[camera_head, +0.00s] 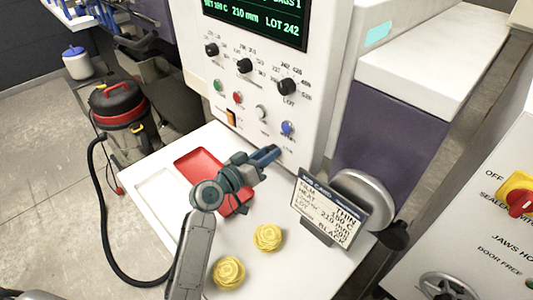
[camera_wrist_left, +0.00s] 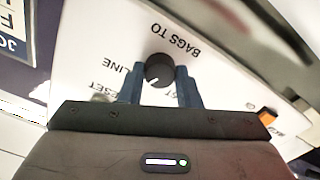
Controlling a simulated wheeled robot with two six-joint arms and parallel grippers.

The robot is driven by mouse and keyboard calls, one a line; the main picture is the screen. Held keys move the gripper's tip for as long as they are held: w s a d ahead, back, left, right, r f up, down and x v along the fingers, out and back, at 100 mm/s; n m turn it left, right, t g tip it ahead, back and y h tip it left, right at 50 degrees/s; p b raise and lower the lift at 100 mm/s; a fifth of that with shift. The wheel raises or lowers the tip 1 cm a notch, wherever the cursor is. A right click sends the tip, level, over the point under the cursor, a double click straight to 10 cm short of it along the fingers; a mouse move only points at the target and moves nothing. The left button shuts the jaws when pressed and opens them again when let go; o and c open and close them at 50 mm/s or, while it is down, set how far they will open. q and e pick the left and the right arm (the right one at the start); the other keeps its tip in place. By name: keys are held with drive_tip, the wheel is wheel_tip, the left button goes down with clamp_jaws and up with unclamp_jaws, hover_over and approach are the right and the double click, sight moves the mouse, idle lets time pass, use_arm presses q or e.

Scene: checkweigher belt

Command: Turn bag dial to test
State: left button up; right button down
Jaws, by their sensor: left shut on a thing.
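The bag dial (camera_wrist_left: 158,68) is a round black knob on the white panel in the left wrist view, between my left gripper's fingers. My left gripper (camera_wrist_left: 160,88) is shut on it. Its pale pointer mark faces down and left in that view, between the word LINE and partly hidden lettering ending in ST. "BAGS TO" is printed beside the knob. In the head view my left gripper (camera_head: 268,156) reaches the lower part of the panel and hides the dial. My right gripper is not in view.
Above are black knobs (camera_head: 245,65), coloured buttons (camera_head: 287,128) and an orange switch (camera_head: 231,117). A white shelf (camera_head: 290,262) below holds a red tray (camera_head: 194,157), two yellow items (camera_head: 268,237) and a job card (camera_head: 327,205).

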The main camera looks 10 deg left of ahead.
use_arm(q)
drive_tip(key=n+p, duration=0.3)
drive_tip(key=n, duration=0.7)
drive_tip(key=shift+p, duration=0.35)
drive_tip(key=shift+f+n, duration=0.1)
drive_tip(key=shift+n, duration=0.3)
drive_tip(key=o, duration=1)
drive_tip(key=shift+c, duration=0.2)
